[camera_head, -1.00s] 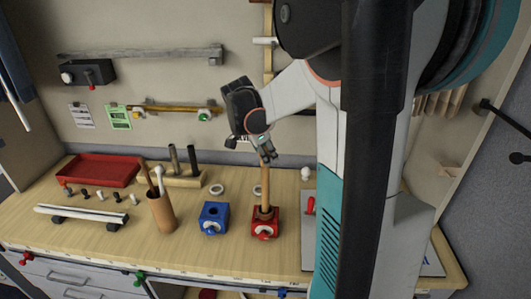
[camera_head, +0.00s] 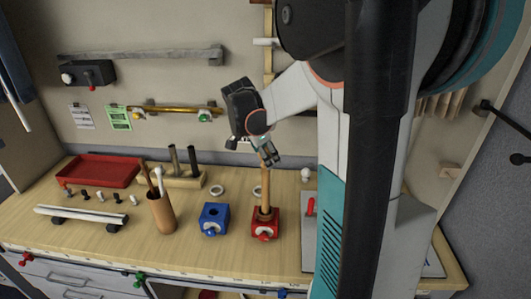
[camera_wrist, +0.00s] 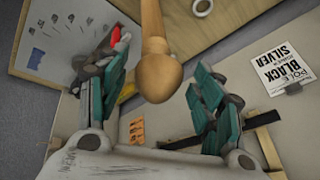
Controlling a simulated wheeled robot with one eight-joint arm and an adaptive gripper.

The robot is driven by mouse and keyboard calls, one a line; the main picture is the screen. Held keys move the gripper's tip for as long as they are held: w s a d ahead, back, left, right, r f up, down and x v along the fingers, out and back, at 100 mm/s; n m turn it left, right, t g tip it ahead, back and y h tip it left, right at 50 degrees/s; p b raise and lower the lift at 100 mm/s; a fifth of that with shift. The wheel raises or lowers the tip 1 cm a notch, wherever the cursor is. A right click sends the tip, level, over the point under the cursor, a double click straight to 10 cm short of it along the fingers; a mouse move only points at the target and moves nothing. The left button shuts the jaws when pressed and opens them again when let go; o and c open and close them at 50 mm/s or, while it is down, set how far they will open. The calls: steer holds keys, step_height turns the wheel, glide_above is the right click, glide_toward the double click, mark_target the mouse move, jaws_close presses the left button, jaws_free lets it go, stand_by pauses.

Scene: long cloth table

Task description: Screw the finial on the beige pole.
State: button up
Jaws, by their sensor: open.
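The beige pole (camera_head: 265,185) stands upright in a red clamp block (camera_head: 265,223) on the table. In the wrist view the pole (camera_wrist: 151,18) comes down from the top edge, and a wider rounded wooden finial (camera_wrist: 158,76) sits at its end, in line with it. My gripper (camera_head: 270,158) is at the pole's top end. In the wrist view my gripper (camera_wrist: 160,95) is open, with one finger on each side of the finial and a visible gap on both sides. The joint between finial and pole shows no clear gap.
A blue clamp block (camera_head: 213,219) stands left of the red one. Further left are a brown cup (camera_head: 161,214) with sticks, a red tray (camera_head: 98,171) and several small finials. White rings (camera_head: 216,190) lie behind the blocks. A grey board with a red-handled tool (camera_head: 310,206) is to the right.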

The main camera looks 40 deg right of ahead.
steer(key=n+t, duration=0.1)
steer(key=n, duration=0.2)
steer(key=shift+s+y, duration=0.15)
steer(key=shift+y, duration=0.15)
steer(key=n+t, duration=0.1)
steer(key=n, duration=0.3)
steer(key=shift+t+y, duration=0.4)
steer(key=n+y, duration=0.1)
steer(key=n, duration=0.2)
steer(key=shift+d+n+t, duration=0.1)
steer(key=shift+n+t, duration=0.2)
steer(key=shift+t, duration=0.1)
steer(key=n+y, duration=0.2)
steer(key=n, duration=0.1)
steer(key=shift+n+t, duration=0.3)
steer(key=shift+n, duration=0.1)
steer(key=c, duration=1.1)
steer(key=shift+o, duration=0.2)
